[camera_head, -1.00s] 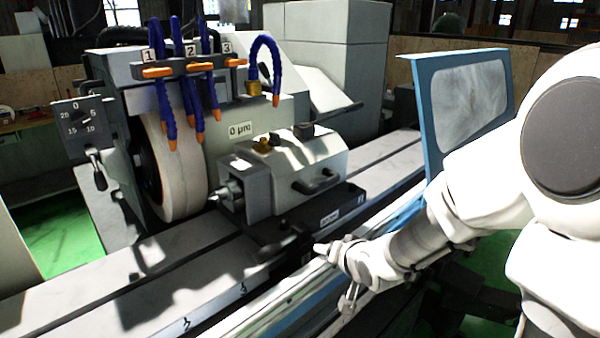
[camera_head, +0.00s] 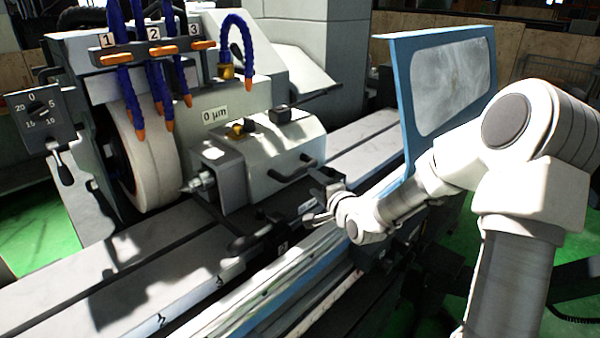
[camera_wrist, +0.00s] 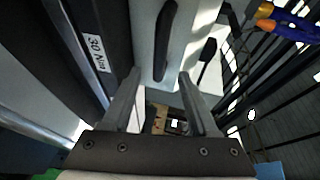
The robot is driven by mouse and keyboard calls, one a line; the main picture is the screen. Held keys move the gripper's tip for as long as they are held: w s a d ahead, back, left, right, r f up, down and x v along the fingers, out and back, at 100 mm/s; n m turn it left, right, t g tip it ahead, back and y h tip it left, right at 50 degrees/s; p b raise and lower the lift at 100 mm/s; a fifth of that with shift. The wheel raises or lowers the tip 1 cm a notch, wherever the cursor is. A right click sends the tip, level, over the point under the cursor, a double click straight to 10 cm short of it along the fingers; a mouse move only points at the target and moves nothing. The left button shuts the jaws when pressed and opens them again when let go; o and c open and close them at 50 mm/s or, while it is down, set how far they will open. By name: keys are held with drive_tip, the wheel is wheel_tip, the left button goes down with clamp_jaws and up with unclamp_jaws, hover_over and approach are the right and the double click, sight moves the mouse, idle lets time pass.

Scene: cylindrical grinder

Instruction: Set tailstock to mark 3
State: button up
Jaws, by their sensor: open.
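The tailstock (camera_head: 245,165) is a light grey and dark block with a pointed centre (camera_head: 197,182) facing the grinding wheel. It sits on the bed rails. A dark bar handle (camera_head: 291,168) is on its front face. Marks on the bed's front include one at the lower left (camera_head: 162,320) and another nearer the tailstock (camera_head: 220,281); their digits are too small to read surely. My gripper (camera_head: 318,203) is at the tailstock's right front edge. In the wrist view its fingers (camera_wrist: 160,76) are apart and empty, with a dark handle (camera_wrist: 165,40) just beyond them.
A blue-framed guard (camera_head: 405,110) stands right of my gripper, close to my forearm. The grinding wheel (camera_head: 150,165) and blue hoses (camera_head: 158,85) are at left. A dial (camera_head: 35,110) is at far left. The bed left of the tailstock (camera_head: 120,270) is clear.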

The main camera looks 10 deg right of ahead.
sight(302, 173)
drive_tip(key=x, duration=1)
drive_tip(key=shift+w, duration=0.1)
clamp_jaws()
drive_tip(key=shift+f, duration=0.1)
idle(1.1)
